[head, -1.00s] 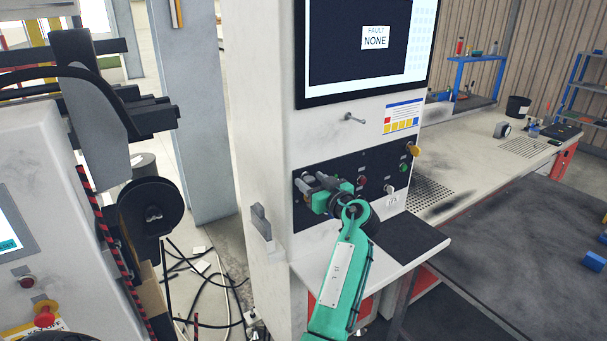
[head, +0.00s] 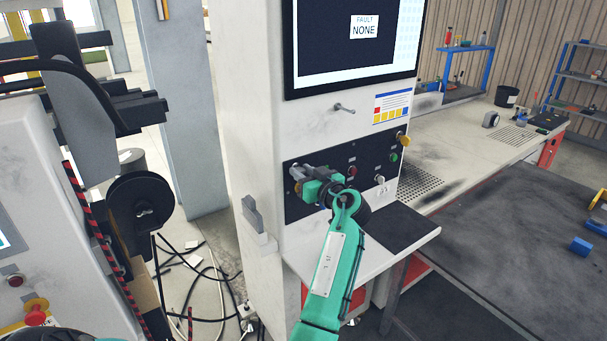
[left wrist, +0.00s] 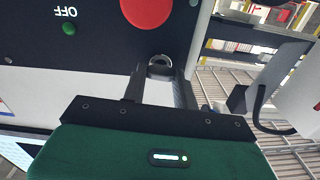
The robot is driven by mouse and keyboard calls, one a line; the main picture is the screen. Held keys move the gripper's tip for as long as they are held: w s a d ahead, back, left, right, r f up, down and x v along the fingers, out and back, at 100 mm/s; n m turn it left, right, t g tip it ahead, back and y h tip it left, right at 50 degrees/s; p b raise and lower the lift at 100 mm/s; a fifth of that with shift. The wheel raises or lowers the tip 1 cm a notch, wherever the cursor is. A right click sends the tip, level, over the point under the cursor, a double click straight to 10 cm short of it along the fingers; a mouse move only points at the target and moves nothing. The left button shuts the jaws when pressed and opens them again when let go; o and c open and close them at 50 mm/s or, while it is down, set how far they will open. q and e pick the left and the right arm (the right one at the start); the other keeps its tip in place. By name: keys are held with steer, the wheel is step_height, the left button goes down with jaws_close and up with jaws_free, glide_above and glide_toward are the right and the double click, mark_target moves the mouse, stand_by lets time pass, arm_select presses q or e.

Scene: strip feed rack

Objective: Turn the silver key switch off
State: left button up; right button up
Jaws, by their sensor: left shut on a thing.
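My left gripper (head: 296,172) is at the left end of the black control panel (head: 291,211), below the screen. In the left wrist view its two dark fingers (left wrist: 160,80) are shut on a small silver round part, the silver key switch (left wrist: 160,61), on the panel's face. The fingers hide most of the switch, and I cannot tell its turned position. In the head view the gripper covers it. A label reading OFF (left wrist: 66,11) appears upside down in the wrist view, near a green button (left wrist: 69,29). My right gripper is not in view.
A large red button (left wrist: 146,8) is close to the fingers. The screen (head: 350,45) above reads FAULT NONE. A pale knob (head: 380,180) and a green button (head: 393,156) are farther right on the panel. A shelf (head: 405,229) juts out below.

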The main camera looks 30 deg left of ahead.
arm_select(q)
steer(key=shift+m+b, duration=0.3)
steer(key=shift+m, duration=0.3)
steer(key=m, duration=0.2)
steer(key=shift+m+b, duration=0.3)
steer(key=shift+m, duration=1)
steer(key=m, duration=0.2)
steer(key=shift+w+r+m+p, duration=0.1)
steer(key=shift+m+p, duration=0.2)
steer(key=shift+m, duration=0.1)
steer(key=m+p, duration=0.1)
steer(key=m, duration=0.1)
steer(key=shift+m, duration=0.3)
steer(key=m+p, duration=0.2)
steer(key=m, duration=0.1)
steer(key=shift+m+p, duration=0.75)
steer(key=shift+m, duration=0.75)
steer(key=shift+f, duration=0.2)
